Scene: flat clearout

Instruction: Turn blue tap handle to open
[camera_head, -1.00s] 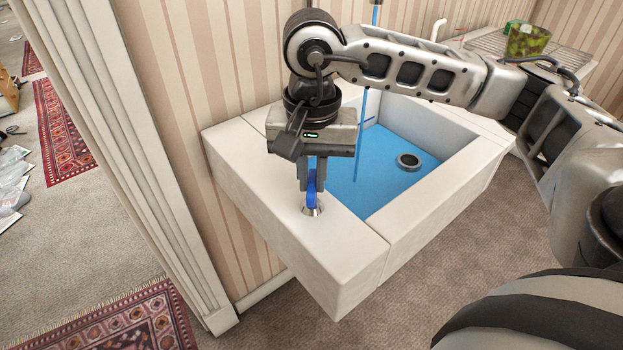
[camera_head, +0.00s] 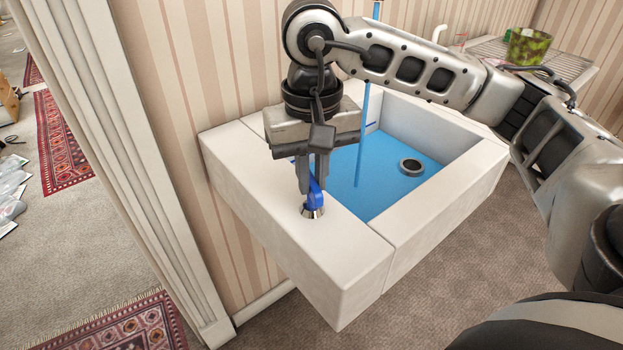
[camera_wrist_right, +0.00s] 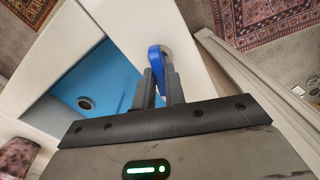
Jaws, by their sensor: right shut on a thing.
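The blue tap handle (camera_head: 315,196) stands on a round metal base (camera_head: 312,212) on the near left rim of the white sink (camera_head: 345,250). My right gripper (camera_head: 312,188) points down over it and is shut on the handle. In the right wrist view the blue handle (camera_wrist_right: 156,62) sits between the two dark fingers (camera_wrist_right: 157,90), with its round end past the fingertips. A thin blue stream (camera_head: 361,140) stands over the blue basin floor (camera_head: 385,180). My left gripper is not in view.
A dark round drain ring (camera_head: 411,167) lies in the basin. A green patterned pot (camera_head: 528,46) stands on a wire rack (camera_head: 480,50) at the back right. A striped wall and white door frame (camera_head: 165,190) are close on the left. Carpet lies below.

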